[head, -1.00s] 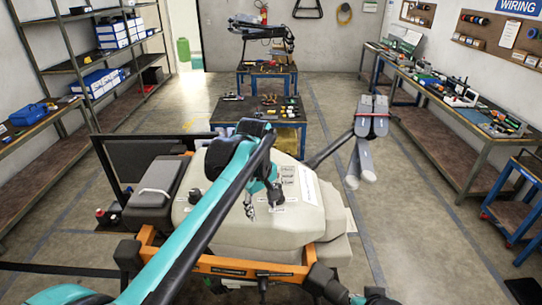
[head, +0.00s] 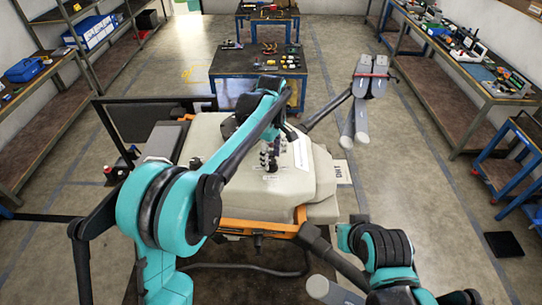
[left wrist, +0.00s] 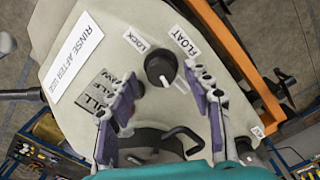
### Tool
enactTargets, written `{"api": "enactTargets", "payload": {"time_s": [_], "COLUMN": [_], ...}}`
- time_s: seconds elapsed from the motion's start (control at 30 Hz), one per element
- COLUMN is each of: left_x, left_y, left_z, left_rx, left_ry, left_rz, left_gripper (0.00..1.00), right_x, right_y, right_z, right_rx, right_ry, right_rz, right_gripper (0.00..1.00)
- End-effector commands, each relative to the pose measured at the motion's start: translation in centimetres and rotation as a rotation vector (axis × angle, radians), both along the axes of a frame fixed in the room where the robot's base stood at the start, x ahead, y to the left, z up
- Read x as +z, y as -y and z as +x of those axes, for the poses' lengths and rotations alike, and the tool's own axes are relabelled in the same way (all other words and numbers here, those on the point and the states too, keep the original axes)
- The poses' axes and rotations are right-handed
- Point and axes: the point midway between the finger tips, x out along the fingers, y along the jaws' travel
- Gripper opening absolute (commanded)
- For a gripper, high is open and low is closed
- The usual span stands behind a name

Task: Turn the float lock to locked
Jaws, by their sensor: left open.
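The float lock is a round black knob (left wrist: 160,70) on the drone's pale tank (left wrist: 75,32). In the left wrist view it sits between a LOCK label (left wrist: 137,42) at its upper left and a FLOAT label (left wrist: 185,41) at its upper right. A small white mark shows on its lower part; its exact setting is hard to tell. My left gripper (left wrist: 160,76) is open, its purple-padded fingers to either side of the knob in the picture; I cannot tell whether they touch it. In the head view the left gripper (head: 268,160) is over the tank top. My right gripper is out of view.
An orange frame (head: 252,228) runs along the tank's near side. A folded grey boom (head: 365,90) stands out at the right. A tool table (head: 258,65) is behind, with shelves at left and benches at right. The floor between is open.

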Motion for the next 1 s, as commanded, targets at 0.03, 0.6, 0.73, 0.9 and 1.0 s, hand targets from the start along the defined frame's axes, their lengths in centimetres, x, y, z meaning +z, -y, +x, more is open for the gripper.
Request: {"api": "enactTargets", "payload": {"time_s": [0.03,0.6,0.73,0.9,1.0], "left_x": [-0.37,-1.10,-1.09,-1.13,-1.17], "left_y": [-0.01,-0.02,-0.02,-0.02,-0.01], "left_z": [-0.01,-0.03,-0.01,-0.03,-0.02], "left_rx": [0.000,0.000,-0.001,-0.022,-0.054], "left_ry": [0.000,0.000,0.001,0.001,0.001], "left_rz": [0.000,0.000,-0.001,-0.001,-0.001], "left_gripper": [0.51,0.01,0.01,0.01,0.01], "right_x": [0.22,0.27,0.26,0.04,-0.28], "right_y": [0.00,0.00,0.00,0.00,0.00], "right_z": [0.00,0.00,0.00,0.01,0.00], "right_rx": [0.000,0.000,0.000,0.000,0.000], "right_ry": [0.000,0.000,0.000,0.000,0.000], "right_rz": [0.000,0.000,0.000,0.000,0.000], "right_gripper": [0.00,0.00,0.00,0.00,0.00]}}
